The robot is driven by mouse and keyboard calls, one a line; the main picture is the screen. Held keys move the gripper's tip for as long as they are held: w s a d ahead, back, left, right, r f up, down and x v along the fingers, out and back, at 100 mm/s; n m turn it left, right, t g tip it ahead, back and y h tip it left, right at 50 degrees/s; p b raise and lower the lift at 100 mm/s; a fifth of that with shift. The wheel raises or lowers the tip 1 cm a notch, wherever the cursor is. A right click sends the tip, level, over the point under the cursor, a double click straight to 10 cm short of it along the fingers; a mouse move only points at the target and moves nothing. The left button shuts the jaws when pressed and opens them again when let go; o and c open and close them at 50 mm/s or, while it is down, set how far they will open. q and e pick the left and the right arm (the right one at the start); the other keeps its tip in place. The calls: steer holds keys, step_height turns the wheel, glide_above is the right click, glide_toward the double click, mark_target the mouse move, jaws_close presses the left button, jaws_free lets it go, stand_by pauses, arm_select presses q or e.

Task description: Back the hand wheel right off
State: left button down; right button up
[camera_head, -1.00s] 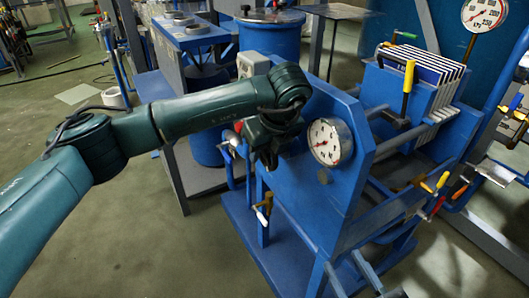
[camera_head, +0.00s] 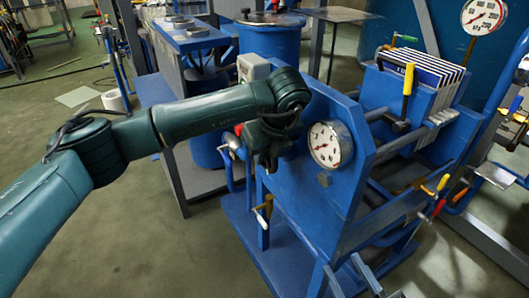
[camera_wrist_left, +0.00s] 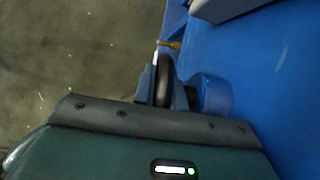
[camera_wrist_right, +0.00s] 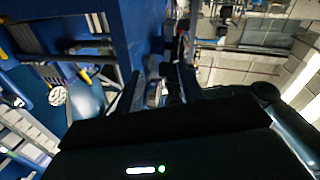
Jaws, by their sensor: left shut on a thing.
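The hand wheel (camera_wrist_left: 163,80) is a dark, rounded rim seen edge-on in the left wrist view, beside a blue round boss (camera_wrist_left: 211,95) on the blue frame. My left gripper (camera_wrist_left: 162,88) is shut on the wheel, with one finger on each side of its rim. In the head view my left gripper (camera_head: 264,158) is at the near side of the blue press frame (camera_head: 310,190), left of the gauge. The wheel is hidden there behind my gripper and wrist. My right gripper (camera_wrist_right: 160,92) shows only in its own wrist view, with its fingers apart and nothing clear between them.
A round white gauge (camera_head: 329,144) sits on the frame close to my left wrist. White plates (camera_head: 440,70) stand in the press at the right. Open floor (camera_head: 150,240) lies at lower left.

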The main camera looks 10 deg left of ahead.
steer(key=shift+r, duration=0.1)
arm_select(q)
steer(key=shift+g+h+p, duration=0.4)
steer(key=shift+g+p, duration=0.1)
steer(key=shift+g, duration=0.1)
steer(key=shift+g+h+p, duration=0.7)
steer(key=shift+g+p, duration=0.2)
steer(key=shift+g+h+p, duration=0.5)
steer(key=shift+g+p, duration=0.2)
steer(key=shift+p, duration=0.1)
steer(key=shift+f+g+h+p, duration=0.2)
steer(key=shift+g+h+p, duration=0.2)
steer(key=shift+g+p, duration=0.15)
arm_select(e)
steer(key=shift+s+d+m+g+h, duration=0.3)
steer(key=shift+m+g+h, duration=0.2)
steer(key=shift+g, duration=0.45)
steer(key=shift+s+d+m+g+h, duration=0.2)
steer(key=shift+d+m+g+h, duration=0.3)
steer(key=shift+g, duration=0.45)
steer(key=shift+a+f, duration=0.1)
steer(key=shift+f, duration=0.1)
arm_select(q)
steer(key=c, duration=1.4)
jaws_free()
steer(key=shift+c, duration=0.2)
